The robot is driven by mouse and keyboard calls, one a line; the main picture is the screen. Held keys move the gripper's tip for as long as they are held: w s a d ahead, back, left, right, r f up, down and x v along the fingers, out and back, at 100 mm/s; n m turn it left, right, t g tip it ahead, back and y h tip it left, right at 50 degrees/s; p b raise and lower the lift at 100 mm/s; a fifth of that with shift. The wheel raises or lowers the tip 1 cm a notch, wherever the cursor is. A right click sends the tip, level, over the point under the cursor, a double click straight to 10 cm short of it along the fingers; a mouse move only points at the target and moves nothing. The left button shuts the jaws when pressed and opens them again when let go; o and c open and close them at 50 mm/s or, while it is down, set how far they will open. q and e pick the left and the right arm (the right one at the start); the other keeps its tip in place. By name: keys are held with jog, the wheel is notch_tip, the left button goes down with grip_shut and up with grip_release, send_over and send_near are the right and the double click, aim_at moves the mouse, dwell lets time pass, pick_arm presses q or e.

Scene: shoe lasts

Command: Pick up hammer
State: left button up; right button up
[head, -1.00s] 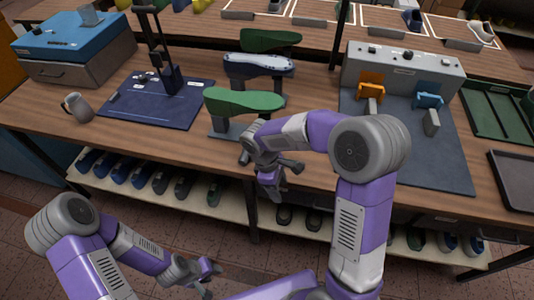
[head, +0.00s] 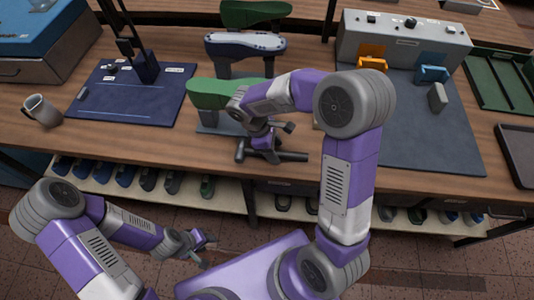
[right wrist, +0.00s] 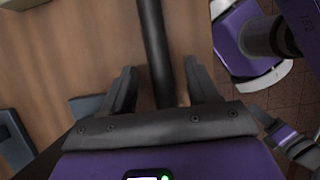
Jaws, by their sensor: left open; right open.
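A dark bar-like tool, which looks like the hammer (head: 291,156), lies near the front edge of the wooden table, partly hidden by my right gripper. In the right wrist view its dark handle (right wrist: 154,45) runs lengthwise between the two open fingers, with gaps on both sides. My right gripper (head: 268,155) is right at the tool in the head view, and its open jaws (right wrist: 161,88) straddle the handle without closing on it. My left gripper (head: 203,248) is open and empty, low in front of the table. Whether the tool touches the tabletop cannot be told.
A green shoe last (head: 212,92) on a stand is just behind my right gripper, with a white-blue last (head: 245,43) further back. A blue mat (head: 105,98) and a grey mug (head: 41,111) are left. A grey machine (head: 400,45) stands right. Shoes fill the shelf below.

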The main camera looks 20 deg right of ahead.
jog(key=shift+s+d+f, duration=0.15)
jog(key=shift+d+f, duration=0.15)
jog(key=shift+f, duration=0.35)
jog(key=shift+c, duration=0.2)
jog(key=c, duration=1)
jog(key=shift+r, duration=0.1)
